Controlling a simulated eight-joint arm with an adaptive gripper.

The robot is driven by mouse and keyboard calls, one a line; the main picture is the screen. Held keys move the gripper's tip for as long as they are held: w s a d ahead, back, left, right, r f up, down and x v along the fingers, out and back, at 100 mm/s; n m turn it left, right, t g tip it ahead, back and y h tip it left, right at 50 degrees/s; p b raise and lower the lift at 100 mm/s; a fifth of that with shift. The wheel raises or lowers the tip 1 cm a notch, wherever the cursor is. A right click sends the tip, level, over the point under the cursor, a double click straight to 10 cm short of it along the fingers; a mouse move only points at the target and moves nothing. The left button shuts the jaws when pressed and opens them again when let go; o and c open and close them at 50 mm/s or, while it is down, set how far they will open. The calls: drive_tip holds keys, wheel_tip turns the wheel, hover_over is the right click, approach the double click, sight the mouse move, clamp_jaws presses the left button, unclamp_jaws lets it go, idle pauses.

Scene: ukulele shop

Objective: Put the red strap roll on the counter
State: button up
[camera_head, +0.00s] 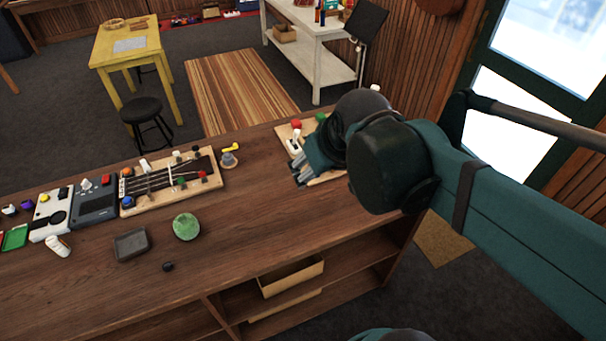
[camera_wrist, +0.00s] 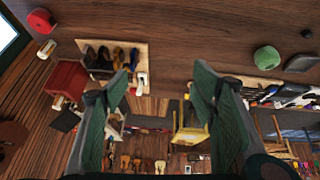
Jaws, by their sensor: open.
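A small red piece (camera_head: 296,124) sits at the corner of a tan board (camera_head: 283,134) on the wooden counter (camera_head: 255,215). I cannot tell for sure which is the strap roll. My gripper (camera_head: 299,174) is over the near left part of the board. In the wrist view its fingers (camera_wrist: 160,76) are apart with nothing between them.
A green round thing (camera_head: 186,227), a grey tray (camera_head: 131,244) and a board with a fretted neck (camera_head: 170,183) are on the counter to the left. The counter between the green thing and my gripper is clear. A yellow table (camera_head: 128,45) stands beyond.

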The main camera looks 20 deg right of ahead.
drive_tip(key=shift+m+t+y, duration=0.3)
drive_tip(key=shift+t, duration=0.2)
drive_tip(key=shift+s+a+f, duration=0.2)
drive_tip(key=shift+s+a, duration=0.6)
drive_tip(key=shift+a, duration=0.2)
drive_tip(key=shift+s+a+f, duration=0.15)
drive_tip(key=shift+s+a, duration=0.65)
drive_tip(key=shift+a, duration=0.15)
